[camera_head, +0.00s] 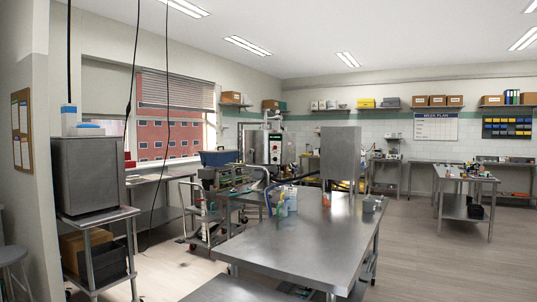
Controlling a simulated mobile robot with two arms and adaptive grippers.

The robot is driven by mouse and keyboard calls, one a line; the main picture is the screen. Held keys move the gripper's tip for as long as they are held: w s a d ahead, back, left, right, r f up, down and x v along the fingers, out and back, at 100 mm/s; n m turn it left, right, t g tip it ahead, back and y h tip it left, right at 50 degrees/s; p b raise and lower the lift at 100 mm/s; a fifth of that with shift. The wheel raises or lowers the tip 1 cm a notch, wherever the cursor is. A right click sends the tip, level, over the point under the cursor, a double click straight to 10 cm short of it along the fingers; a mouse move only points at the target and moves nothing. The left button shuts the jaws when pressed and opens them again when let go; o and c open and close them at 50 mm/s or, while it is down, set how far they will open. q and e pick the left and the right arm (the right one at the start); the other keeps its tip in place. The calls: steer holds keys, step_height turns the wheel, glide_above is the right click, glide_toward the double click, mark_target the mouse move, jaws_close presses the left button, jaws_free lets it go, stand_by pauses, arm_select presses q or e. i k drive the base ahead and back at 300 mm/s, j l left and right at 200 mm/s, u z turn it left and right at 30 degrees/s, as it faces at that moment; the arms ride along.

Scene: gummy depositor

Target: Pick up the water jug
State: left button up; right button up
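No object can be told for certain as the water jug at this size. A group of small containers stands at the left edge of the central steel table (300,250). Among them are a pale bluish container (292,197) and a greenish bottle (281,208), with a blue curved shape close beside them. A clear container with a blue top (69,117) stands on the steel cabinet at the left. Neither of my grippers is in view.
A wheeled machine (215,190) is behind the central table. A tall steel box (341,158) rises at its far end. Open floor (440,265) lies at the right, before another table (465,180).

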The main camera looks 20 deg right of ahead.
mark_target(292, 199)
steer(key=i+j+u, duration=0.45)
steer(key=i+u, duration=0.45)
steer(key=i, duration=0.15)
steer(key=i+l+u, duration=0.1)
steer(key=i+u, duration=0.35)
steer(key=i, duration=0.15)
steer(key=i+z, duration=0.2)
steer(key=i, duration=0.3)
steer(key=i+j+z, duration=0.2)
steer(key=i, duration=0.3)
steer(key=i+j+z, duration=0.2)
steer(key=i, duration=0.3)
steer(key=i+j+z, duration=0.15)
steer(key=i, duration=0.3)
steer(key=i+l+z, duration=0.3)
steer(key=i+z, duration=0.15)
steer(key=i+l+z, duration=0.2)
steer(key=i+z, duration=0.7)
steer(key=i+j+z, duration=0.25)
steer(key=i+z, duration=0.2)
steer(key=i, duration=0.05)
